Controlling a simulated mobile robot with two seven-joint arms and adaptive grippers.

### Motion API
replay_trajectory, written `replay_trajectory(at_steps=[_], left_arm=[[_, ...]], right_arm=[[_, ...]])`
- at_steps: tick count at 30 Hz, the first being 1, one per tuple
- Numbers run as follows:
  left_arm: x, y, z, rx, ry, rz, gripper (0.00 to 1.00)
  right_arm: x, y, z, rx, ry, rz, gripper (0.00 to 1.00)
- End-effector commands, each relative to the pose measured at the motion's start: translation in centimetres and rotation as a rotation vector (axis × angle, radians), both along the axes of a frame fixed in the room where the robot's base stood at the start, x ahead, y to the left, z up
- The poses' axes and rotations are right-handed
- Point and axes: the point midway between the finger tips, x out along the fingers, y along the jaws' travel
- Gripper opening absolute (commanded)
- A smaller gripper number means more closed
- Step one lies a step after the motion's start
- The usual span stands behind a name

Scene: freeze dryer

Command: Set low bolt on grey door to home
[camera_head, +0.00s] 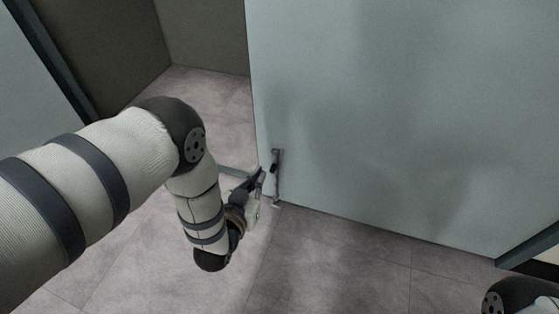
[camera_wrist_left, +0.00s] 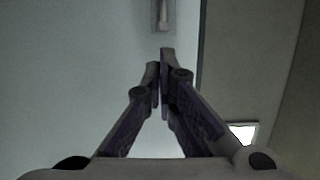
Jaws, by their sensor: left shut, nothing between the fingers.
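The grey door (camera_head: 400,110) stands on the right in the head view and fills the left of the left wrist view (camera_wrist_left: 60,70). The low bolt (camera_head: 276,178) is a thin upright metal fitting near the door's lower left corner. Part of it shows at the top of the left wrist view (camera_wrist_left: 163,14). My left gripper (camera_head: 260,174) is shut and empty just left of the bolt. In the left wrist view its fingertips (camera_wrist_left: 160,60) are together, a little below the bolt fitting. I cannot tell whether they touch the bolt. My right gripper is not in view.
The doorway left of the door opens onto a tiled floor (camera_head: 215,100) with dark walls (camera_head: 105,50). A pale panel (camera_head: 25,90) with a dark frame stands at the far left. Open tiled floor (camera_head: 330,260) lies before the door.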

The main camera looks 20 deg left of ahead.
Motion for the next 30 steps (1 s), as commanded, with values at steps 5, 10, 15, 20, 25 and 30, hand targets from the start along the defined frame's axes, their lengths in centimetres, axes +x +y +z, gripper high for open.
replay_trajectory(at_steps=[5,10,15,20,25,30], left_arm=[[0.0,0.0,0.1,0.000,0.001,0.000,0.00],[1.2,-0.1,-0.5,0.000,0.001,0.000,0.00],[4.6,-0.2,-1.7,0.000,0.003,0.000,0.00],[8.0,-0.3,-2.7,0.000,0.004,0.000,0.00],[9.6,-0.3,-4.7,0.000,0.009,-0.001,0.00],[9.6,-0.3,-6.2,0.000,0.005,-0.001,0.00]], right_arm=[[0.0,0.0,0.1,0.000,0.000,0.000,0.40],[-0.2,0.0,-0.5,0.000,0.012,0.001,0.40],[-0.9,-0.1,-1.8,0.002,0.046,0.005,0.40],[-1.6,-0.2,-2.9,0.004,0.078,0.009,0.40],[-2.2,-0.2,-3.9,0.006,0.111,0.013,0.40],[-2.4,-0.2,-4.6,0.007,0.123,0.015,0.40]])
